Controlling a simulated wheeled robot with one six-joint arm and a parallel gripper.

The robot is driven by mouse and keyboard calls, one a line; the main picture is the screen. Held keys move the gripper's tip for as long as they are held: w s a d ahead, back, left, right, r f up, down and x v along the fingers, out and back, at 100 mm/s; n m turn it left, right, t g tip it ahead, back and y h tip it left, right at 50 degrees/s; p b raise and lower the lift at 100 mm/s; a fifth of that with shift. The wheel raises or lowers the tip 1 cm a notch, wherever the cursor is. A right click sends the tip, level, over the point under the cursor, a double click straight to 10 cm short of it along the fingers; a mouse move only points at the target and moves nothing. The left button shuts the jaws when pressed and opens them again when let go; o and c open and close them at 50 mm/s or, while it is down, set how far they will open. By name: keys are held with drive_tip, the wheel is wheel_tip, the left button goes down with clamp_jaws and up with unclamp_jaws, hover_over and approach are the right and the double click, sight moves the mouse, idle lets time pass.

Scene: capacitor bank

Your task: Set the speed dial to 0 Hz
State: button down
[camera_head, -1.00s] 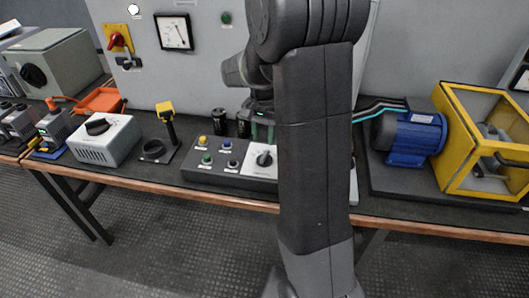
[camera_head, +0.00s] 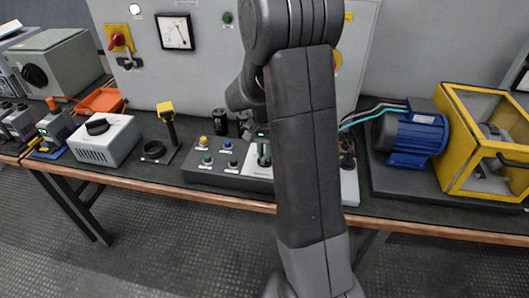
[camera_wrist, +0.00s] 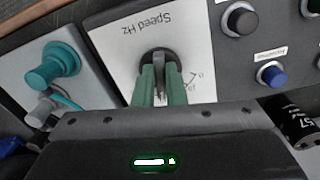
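The speed dial (camera_wrist: 159,57) is a dark round knob on a white plate (camera_wrist: 118,44) marked "Speed Hz", seen upside down in the wrist view. Part of its printed scale shows beside the knob, but the setting is hard to read. My gripper (camera_wrist: 160,72) has its two green fingers at the knob, one on each side of its middle, with a narrow gap between them. Whether they press on the knob is not clear. In the head view my gripper (camera_head: 264,152) is over the control box (camera_head: 203,174), and my arm hides much of the dial.
Close to the dial are a black button (camera_wrist: 240,19), a blue button (camera_wrist: 272,74) and a teal plug (camera_wrist: 58,65). A black cylinder (camera_wrist: 291,122) stands near the box. A blue motor (camera_head: 413,137) and a yellow cage (camera_head: 487,146) stand to the right.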

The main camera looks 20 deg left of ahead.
drive_tip(key=shift+n, duration=0.5)
drive_tip(key=n, duration=0.3)
drive_tip(key=shift+d, duration=0.1)
drive_tip(key=n, duration=0.3)
drive_tip(key=shift+w+d+n+p, duration=0.1)
drive_tip(key=shift+n+p, duration=0.2)
drive_tip(key=shift+p, duration=0.1)
drive_tip(key=n, duration=0.3)
drive_tip(key=shift+w+d+n, duration=0.1)
drive_tip(key=shift+w+n, duration=0.05)
drive_tip(key=shift+n, duration=1.65)
drive_tip(key=c, duration=1.5)
unclamp_jaws()
